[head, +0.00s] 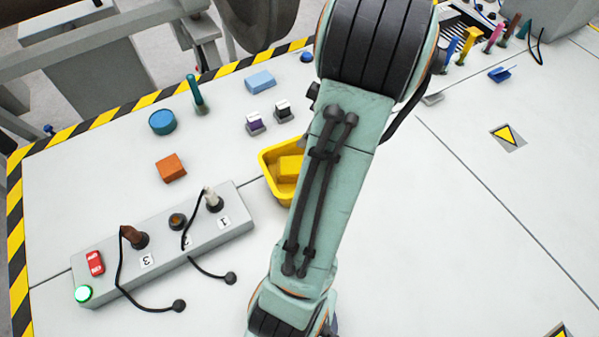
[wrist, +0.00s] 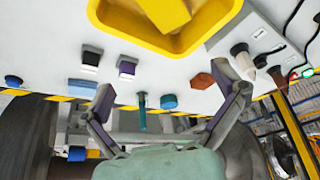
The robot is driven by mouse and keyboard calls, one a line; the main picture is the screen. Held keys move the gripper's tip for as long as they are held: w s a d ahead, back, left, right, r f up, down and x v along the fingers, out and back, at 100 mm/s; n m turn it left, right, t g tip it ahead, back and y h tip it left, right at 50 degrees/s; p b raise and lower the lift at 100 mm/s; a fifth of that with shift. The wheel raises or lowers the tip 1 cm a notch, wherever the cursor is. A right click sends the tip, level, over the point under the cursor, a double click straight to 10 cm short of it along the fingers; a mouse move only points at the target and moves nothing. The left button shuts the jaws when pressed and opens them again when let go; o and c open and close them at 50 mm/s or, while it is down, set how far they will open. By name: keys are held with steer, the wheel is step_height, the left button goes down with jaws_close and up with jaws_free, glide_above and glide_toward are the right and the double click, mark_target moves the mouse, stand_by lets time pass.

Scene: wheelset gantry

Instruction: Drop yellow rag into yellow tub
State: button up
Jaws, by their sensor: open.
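The yellow tub (head: 266,172) stands on the white table near the middle of the head view, partly hidden by my arm. A yellow folded piece, which looks like the yellow rag (head: 290,168), lies inside it. In the wrist view the tub (wrist: 130,36) is at the top edge, with the yellow piece (wrist: 165,10) inside, cut off by the frame. My gripper (wrist: 164,82) is open, with nothing between its fingers. The tub lies beyond its fingertips in the wrist view. My arm hides the gripper in the head view.
A grey socket box (head: 165,245) with plugs and cables lies at the front left. An orange-brown block (head: 170,167), a blue round piece (head: 162,122), a teal upright cylinder (head: 198,95) and a light blue block (head: 260,82) stand behind it. The table's right side is mostly clear.

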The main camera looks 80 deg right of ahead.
steer(key=v, duration=0.7)
steer(key=shift+s+r, duration=0.2)
steer(key=shift+r, duration=0.2)
steer(key=shift+w, duration=0.15)
